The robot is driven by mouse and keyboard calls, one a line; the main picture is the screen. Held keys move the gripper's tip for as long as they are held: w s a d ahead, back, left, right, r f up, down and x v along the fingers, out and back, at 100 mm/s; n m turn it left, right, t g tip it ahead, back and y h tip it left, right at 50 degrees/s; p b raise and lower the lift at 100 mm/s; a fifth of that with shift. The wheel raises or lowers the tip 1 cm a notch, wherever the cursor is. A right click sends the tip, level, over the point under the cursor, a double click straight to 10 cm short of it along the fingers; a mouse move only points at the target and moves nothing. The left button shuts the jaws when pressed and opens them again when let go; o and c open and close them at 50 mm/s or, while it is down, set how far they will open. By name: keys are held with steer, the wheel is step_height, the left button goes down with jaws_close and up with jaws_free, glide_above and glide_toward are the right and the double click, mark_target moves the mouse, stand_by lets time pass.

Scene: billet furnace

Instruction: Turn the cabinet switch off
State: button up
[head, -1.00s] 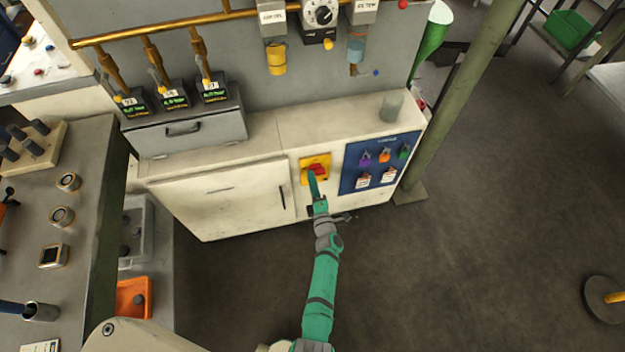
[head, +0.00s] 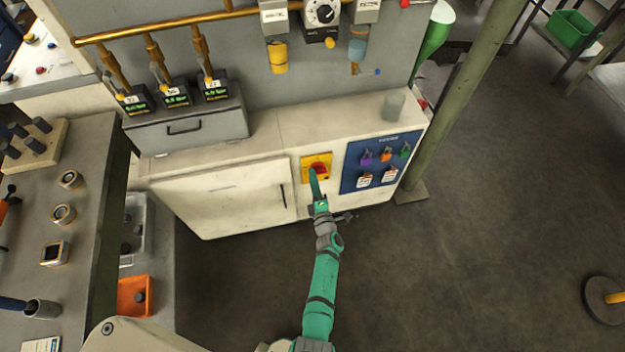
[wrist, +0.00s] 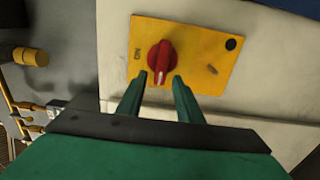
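The cabinet switch is a red rotary knob (wrist: 162,60) on a yellow plate (wrist: 205,60), fixed to the front of the white cabinet (head: 235,200). In the wrist view the plate shows "ON" on its left, and the knob's white pointer mark faces down towards my gripper. The knob also shows in the head view (head: 319,168). My gripper (wrist: 160,88) is open, with its two green fingers apart. The fingertips are at the lower edge of the knob, one on each side. I cannot tell whether they touch it. My gripper also shows in the head view (head: 314,175).
A blue panel (head: 378,162) with coloured padlocks is right of the switch. A green post (head: 455,105) stands at the cabinet's right end. A workbench (head: 85,220) and an orange bin (head: 130,296) are on the left. The floor at the right is mostly clear.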

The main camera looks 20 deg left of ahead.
steer(key=v, duration=1)
steer(key=shift+s+d, duration=0.25)
steer(key=shift+s, duration=0.05)
steer(key=shift+a, duration=0.1)
steer(key=s+d+r+m+t+h, duration=0.1)
steer(key=s+d+r+m+h, duration=0.2)
steer(key=s+d+r+m, duration=0.5)
steer(key=s+d+r+m+t+h, duration=0.15)
steer(key=s+m+h, duration=0.35)
steer(key=s, duration=0.8)
steer(key=s+d+r+m+g+h, duration=0.1)
steer(key=s+d+r+m, duration=0.1)
steer(key=s+r+m, duration=0.4)
steer(key=s+d+r+m+g+h, duration=0.1)
steer(key=s+d+r+m, duration=0.2)
steer(key=s+r+m, duration=0.3)
step_height(320, 180, up, 4)
steer(key=shift+s+d+f, duration=0.25)
steer(key=shift+s+d, duration=0.05)
